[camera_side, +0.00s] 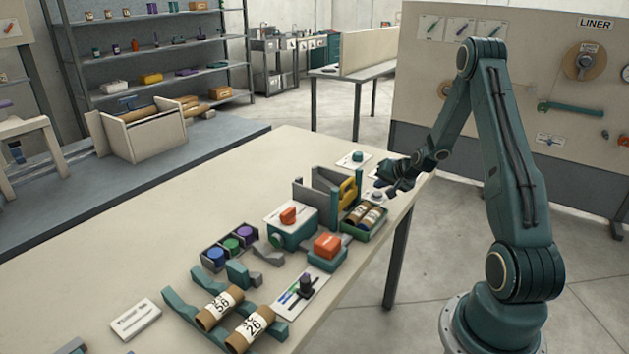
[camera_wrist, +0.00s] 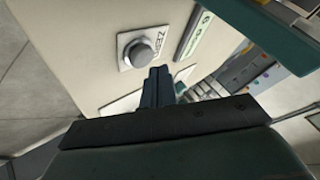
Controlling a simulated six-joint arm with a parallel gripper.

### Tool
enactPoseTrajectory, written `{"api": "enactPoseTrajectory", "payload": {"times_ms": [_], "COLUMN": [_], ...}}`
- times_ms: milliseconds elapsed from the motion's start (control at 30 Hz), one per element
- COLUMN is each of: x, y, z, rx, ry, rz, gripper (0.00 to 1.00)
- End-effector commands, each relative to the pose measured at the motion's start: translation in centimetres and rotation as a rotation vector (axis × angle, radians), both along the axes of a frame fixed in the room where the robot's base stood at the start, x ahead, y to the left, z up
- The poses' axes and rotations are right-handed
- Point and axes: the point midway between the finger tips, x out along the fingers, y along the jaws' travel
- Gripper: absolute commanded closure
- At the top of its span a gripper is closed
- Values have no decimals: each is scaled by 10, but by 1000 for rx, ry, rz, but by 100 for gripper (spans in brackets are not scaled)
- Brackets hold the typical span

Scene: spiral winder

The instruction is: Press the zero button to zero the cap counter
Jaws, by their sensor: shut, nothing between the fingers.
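The zero button is a grey round knob (camera_wrist: 141,52) on a pale plate (camera_wrist: 160,38) marked ZERO, in the upper middle of the wrist view. In the side view a small grey button (camera_side: 377,195) sits near the table's right edge, just below my gripper's tip; its label is not readable there. My gripper (camera_wrist: 158,74) is shut and empty, its fingertips just below and right of the knob in the wrist view. The fingertips look apart from the knob, but the height between them is hard to tell. The side view shows my gripper (camera_side: 380,186) low over the table's far right end.
A green tray with cardboard tubes (camera_side: 364,217) and a yellow part (camera_side: 348,190) stand close to my gripper. A plate with a green label (camera_wrist: 194,36) is beside the ZERO plate.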

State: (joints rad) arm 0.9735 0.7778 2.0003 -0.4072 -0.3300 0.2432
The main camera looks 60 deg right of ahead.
Motion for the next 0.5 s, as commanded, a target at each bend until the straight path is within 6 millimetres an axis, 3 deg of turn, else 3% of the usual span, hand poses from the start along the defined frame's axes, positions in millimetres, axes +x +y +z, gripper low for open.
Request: {"api": "enactPoseTrajectory", "payload": {"times_ms": [500], "x": [0], "y": [0], "z": [-8], "rx": [0], "ry": [0], "rz": [0], "gripper": [100]}}
